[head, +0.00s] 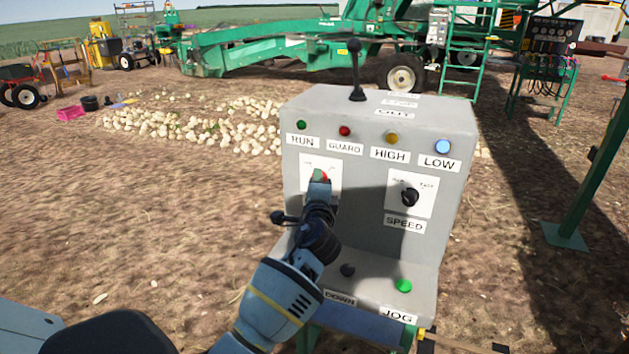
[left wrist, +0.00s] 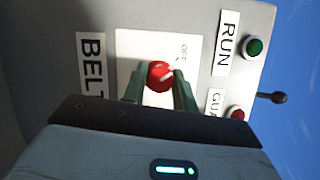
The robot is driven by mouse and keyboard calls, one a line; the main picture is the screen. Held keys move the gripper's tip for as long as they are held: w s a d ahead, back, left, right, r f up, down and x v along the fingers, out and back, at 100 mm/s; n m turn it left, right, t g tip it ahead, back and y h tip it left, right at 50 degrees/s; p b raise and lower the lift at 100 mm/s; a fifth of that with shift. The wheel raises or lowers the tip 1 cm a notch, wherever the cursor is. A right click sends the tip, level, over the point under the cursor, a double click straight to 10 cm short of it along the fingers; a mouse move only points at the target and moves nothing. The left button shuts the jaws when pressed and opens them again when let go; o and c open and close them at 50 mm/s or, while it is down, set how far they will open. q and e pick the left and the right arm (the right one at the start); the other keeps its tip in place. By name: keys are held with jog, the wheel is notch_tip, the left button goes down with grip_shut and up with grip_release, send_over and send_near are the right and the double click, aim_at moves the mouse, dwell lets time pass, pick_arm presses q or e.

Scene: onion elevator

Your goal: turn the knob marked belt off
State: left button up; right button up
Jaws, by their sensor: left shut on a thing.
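The belt knob is a red rotary knob (left wrist: 160,75) on a white plate (left wrist: 188,45), with the BELT label (left wrist: 92,75) beside it in the left wrist view. A light mark shows on the knob, and the word OFF is printed on the plate near it; the exact setting is hard to read. My left gripper (left wrist: 160,88) has one finger on each side of the knob and is shut on it. In the head view, my left gripper (head: 319,184) covers most of the knob and the BELT label. My right gripper is not in view.
The grey control box (head: 345,220) also bears a black SPEED knob (head: 410,197) to the right, indicator lamps above, and a black lever (head: 357,70) on top. A green JOG button (head: 404,286) and a dark DOWN button (head: 347,269) are on the lower ledge.

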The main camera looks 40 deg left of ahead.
pick_arm(q)
jog(key=shift+r+n, duration=0.15)
jog(key=shift+n, duration=0.55)
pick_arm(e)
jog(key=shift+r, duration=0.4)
pick_arm(q)
jog(key=shift+p, duration=0.3)
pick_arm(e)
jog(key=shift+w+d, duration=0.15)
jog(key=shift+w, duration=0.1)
pick_arm(q)
jog(key=o, duration=1)
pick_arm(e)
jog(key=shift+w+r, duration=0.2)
pick_arm(q)
jog(key=v, duration=0.8)
jog(key=shift+r, duration=0.15)
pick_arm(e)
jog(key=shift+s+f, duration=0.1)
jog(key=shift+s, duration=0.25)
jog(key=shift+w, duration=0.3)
